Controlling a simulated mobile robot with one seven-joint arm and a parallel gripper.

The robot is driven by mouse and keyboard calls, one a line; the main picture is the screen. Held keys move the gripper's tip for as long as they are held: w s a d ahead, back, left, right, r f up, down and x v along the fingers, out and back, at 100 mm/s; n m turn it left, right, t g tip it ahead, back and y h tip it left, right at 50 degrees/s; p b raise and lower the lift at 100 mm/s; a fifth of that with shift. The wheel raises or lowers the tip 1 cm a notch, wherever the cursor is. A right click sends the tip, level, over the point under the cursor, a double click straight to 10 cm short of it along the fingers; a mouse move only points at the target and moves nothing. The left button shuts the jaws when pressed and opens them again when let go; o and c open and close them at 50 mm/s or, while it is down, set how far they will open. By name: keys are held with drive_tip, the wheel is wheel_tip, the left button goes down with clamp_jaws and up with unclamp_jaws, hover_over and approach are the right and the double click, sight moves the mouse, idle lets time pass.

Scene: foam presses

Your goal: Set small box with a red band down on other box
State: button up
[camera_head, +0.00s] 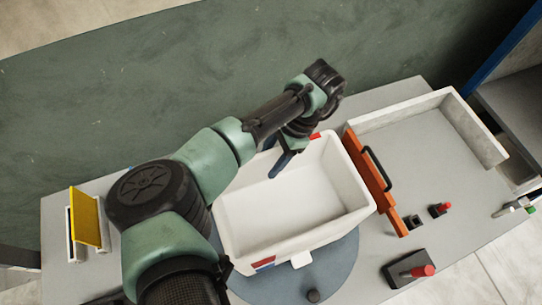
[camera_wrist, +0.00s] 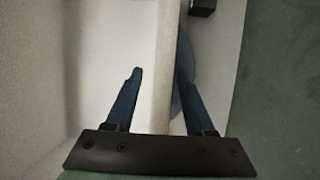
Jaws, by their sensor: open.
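A white open-topped box (camera_head: 300,205) stands on a round blue-grey disc (camera_head: 335,275) on the table. It has a red and blue mark at its front left corner and a red patch at its back rim. It looks empty. My gripper (camera_head: 287,158) is at the box's back wall, with one dark blue finger showing inside. In the wrist view my open gripper (camera_wrist: 160,75) has a finger on each side of a pale wall (camera_wrist: 156,40), with gaps visible. I cannot make out a separate second box.
Red-topped controls (camera_head: 415,272) are at the front right. A yellow flap (camera_head: 86,217) stands at the left. A green wall (camera_head: 120,110) runs behind.

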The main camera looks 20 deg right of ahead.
drive_tip(key=b+v, duration=0.2)
drive_tip(key=v, duration=1.1)
drive_tip(key=shift+b, duration=0.4)
